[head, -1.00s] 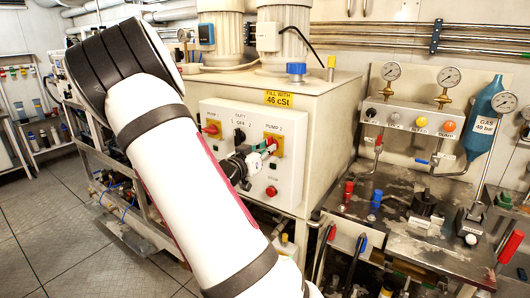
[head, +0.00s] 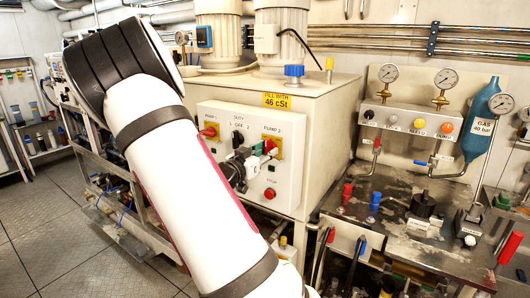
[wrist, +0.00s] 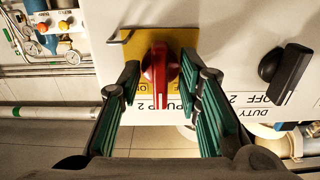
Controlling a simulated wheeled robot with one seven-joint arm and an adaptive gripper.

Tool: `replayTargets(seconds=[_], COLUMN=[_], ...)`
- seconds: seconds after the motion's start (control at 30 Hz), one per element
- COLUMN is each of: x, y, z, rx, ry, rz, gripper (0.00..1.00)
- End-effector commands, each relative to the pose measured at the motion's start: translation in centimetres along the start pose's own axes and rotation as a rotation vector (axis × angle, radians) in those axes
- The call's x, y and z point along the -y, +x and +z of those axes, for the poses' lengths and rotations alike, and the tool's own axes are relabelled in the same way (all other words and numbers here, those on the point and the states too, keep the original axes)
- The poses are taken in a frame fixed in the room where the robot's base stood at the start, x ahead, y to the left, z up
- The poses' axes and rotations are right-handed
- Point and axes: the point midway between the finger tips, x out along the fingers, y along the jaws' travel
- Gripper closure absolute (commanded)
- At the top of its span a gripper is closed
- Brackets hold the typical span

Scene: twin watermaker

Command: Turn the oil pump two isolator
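The oil pump two isolator is a red rotary handle (wrist: 159,72) on a yellow plate (wrist: 130,50). In the wrist view it stands upright in the picture, above an inverted "PUMP 2" label. In the head view the handle (head: 270,146) is partly hidden by my gripper (head: 254,157). My gripper (wrist: 162,98) is open, with one green-padded finger on each side of the handle. Gaps show between the handle and both fingers, so it is not gripped. The fingers point at the panel.
The white panel (head: 219,119) also carries the pump one isolator (head: 209,131), a black duty selector (head: 238,138) and a red stop button (head: 269,193). The duty selector (wrist: 285,72) is right of my fingers in the wrist view. A gauge bench (head: 400,215) stands at right.

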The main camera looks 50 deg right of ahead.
Motion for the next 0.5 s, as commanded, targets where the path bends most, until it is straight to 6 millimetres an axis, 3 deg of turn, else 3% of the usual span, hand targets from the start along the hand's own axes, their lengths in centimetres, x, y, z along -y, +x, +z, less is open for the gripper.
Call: replayTargets(seconds=[0.27, 0.5], x=[0.1, 0.2], y=[-0.6, -4.7], z=[-0.1, -0.1], rx=[-0.002, 0.000], ry=[0.000, 0.001], rz=[-0.002, -0.005], gripper=[0.68, 0.68])
